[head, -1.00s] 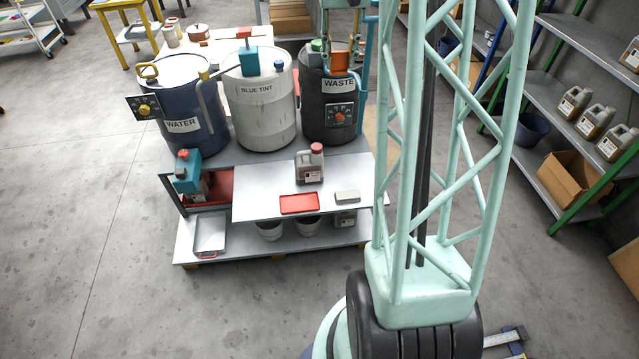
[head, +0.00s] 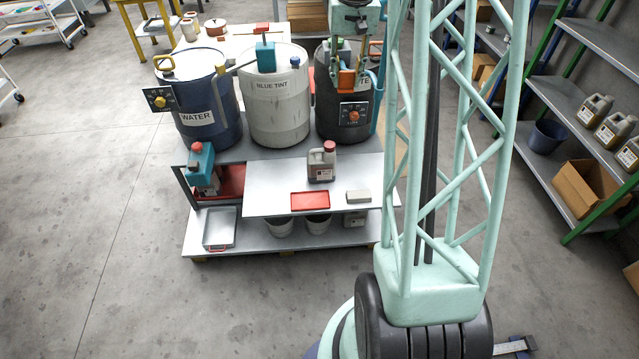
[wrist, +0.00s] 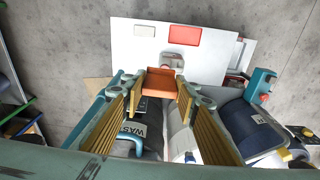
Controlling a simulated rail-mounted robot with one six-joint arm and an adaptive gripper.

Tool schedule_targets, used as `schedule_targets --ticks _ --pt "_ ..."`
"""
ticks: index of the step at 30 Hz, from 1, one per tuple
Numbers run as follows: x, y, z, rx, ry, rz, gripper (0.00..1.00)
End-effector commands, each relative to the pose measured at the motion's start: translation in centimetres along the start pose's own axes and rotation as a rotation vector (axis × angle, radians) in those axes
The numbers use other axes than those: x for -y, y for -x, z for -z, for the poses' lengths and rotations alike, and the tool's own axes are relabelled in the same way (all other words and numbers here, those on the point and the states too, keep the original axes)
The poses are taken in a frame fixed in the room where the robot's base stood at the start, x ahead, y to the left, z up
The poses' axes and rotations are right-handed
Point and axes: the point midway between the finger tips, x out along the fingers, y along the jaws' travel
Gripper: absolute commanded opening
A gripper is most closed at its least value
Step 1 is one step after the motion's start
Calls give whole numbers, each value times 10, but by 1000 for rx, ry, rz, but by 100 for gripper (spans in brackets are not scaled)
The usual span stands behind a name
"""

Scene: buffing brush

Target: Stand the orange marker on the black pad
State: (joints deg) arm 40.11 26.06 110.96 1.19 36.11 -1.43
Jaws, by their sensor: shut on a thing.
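The orange marker (head: 346,80) is in my gripper (head: 349,74), in front of the upper part of the waste drum in the head view. In the wrist view the marker is an orange block (wrist: 160,83) between the fingertips of my gripper (wrist: 162,88). My gripper is shut on it, with the ribbed yellow finger pads on either side. The marker's lower end is hard to make out. I cannot pick out the black pad in either view.
The waste drum (head: 335,115), blue tint drum (head: 275,115) and water drum (head: 205,105) stand in a row. On the grey shelf (head: 270,203) before them are a red tray (head: 310,200), a jug (head: 322,165) and a pale block (head: 358,197).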

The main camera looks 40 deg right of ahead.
Motion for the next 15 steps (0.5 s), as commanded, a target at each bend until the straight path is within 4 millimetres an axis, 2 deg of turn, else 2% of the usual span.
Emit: schedule_targets --ticks 1,15 --pt "4 -17 -1 4 2 2 21" --pt "41 -146 -8 4 12 14 21"
